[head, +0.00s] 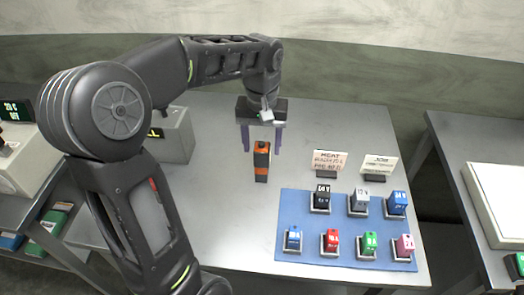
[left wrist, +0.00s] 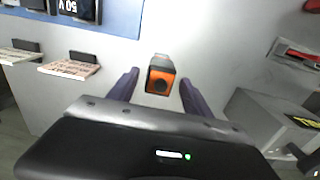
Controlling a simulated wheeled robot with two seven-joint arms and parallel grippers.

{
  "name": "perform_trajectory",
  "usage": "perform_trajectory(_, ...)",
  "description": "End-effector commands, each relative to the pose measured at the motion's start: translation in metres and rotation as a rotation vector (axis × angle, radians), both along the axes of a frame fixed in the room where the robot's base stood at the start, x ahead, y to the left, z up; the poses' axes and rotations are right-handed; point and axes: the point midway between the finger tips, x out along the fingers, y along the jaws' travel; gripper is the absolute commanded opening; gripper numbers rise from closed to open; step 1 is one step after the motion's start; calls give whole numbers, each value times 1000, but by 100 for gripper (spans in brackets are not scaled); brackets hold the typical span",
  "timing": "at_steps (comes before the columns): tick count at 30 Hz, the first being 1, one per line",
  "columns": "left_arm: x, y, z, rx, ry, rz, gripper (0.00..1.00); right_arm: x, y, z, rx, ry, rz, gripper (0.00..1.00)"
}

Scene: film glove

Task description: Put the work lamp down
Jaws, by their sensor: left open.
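The work lamp (head: 262,163) is a small orange and black block standing upright on the grey table. In the left wrist view the lamp (left wrist: 160,76) shows its orange end with a dark round spot. My left gripper (head: 262,148) is open above and behind the lamp in the head view. In the left wrist view its two purple fingers (left wrist: 159,78) lie on either side of the lamp, with a gap on both sides. Nothing is held between them. My right gripper is not in view.
A blue mat (head: 283,230) with several coloured labelled blocks lies at the right front of the table. Two small signs, one (head: 330,160) and another (head: 378,163), stand behind it. A grey box (head: 178,140) stands at the left. The table around the lamp is clear.

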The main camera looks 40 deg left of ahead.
Motion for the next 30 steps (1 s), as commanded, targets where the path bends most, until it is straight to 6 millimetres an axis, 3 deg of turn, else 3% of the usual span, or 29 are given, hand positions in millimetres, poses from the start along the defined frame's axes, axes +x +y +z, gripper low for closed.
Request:
perform_trajectory(8,1,0,59,0,-4,0,58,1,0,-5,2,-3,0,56)
perform_trajectory(12,0,-1,85,-1,0,-1,58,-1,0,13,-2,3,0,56)
perform_trajectory(30,0,0,89,0,0,0,58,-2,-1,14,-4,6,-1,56)
